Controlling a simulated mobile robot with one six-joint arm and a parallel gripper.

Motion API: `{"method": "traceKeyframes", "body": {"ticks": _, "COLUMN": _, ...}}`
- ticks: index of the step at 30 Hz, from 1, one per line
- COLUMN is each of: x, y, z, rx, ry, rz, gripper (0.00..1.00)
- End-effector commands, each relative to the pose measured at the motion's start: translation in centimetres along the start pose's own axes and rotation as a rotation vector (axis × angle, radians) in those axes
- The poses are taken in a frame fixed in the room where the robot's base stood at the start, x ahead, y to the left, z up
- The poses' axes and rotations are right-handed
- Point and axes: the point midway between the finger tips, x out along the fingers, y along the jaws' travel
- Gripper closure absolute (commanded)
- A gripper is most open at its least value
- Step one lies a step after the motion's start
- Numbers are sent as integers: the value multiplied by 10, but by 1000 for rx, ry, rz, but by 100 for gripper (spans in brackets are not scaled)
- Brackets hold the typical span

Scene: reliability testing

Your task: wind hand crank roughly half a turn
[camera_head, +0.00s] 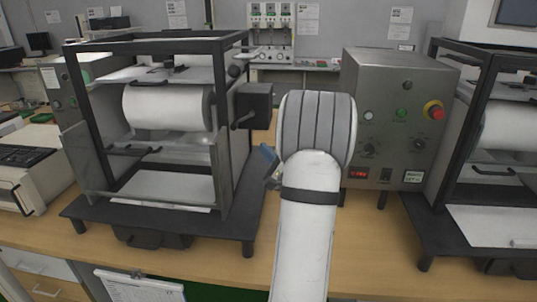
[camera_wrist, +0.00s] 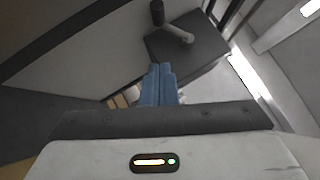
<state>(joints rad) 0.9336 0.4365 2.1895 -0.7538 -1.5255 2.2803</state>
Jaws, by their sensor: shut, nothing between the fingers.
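The hand crank (camera_head: 243,120) sticks out from a black box (camera_head: 255,98) on the right side of the left framed machine. In the wrist view the crank (camera_wrist: 174,30) shows as a grey arm with a dark knob (camera_wrist: 157,10) at its upper left end, in front of the dark box (camera_wrist: 195,55). My gripper (camera_head: 268,158) is right of and below the crank in the head view. In the wrist view its blue fingers (camera_wrist: 159,75) are together and empty, pointing at the box below the crank, apparently apart from it. My arm hides part of the bench.
The left machine's black frame (camera_head: 75,95) holds a white roller (camera_head: 165,107). A grey control box (camera_head: 400,75) with a red emergency button (camera_head: 432,110) stands right of my arm. Another framed machine (camera_head: 440,195) is at the far right. The wooden bench (camera_head: 350,235) is clear in front.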

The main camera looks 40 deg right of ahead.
Motion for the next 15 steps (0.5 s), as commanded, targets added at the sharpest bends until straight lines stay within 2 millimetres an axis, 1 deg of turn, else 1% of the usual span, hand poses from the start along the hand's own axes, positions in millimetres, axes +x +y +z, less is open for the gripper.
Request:
{"method": "traceKeyframes", "body": {"ticks": 1, "x": 13, "y": -1, "z": 2, "rx": 0, "ry": -4, "rz": -1, "gripper": 100}}
{"method": "traceKeyframes", "body": {"ticks": 7, "x": 54, "y": -1, "z": 0, "rx": -1, "ry": -2, "rz": -1, "gripper": 100}}
{"method": "traceKeyframes", "body": {"ticks": 8, "x": 60, "y": -1, "z": 0, "rx": -1, "ry": -1, "rz": 0, "gripper": 100}}
{"method": "traceKeyframes", "body": {"ticks": 9, "x": 64, "y": -2, "z": 8, "rx": 0, "ry": -2, "rz": -1, "gripper": 100}}
{"method": "traceKeyframes", "body": {"ticks": 15, "x": 80, "y": -2, "z": 23, "rx": -2, "ry": 1, "rz": -1, "gripper": 100}}
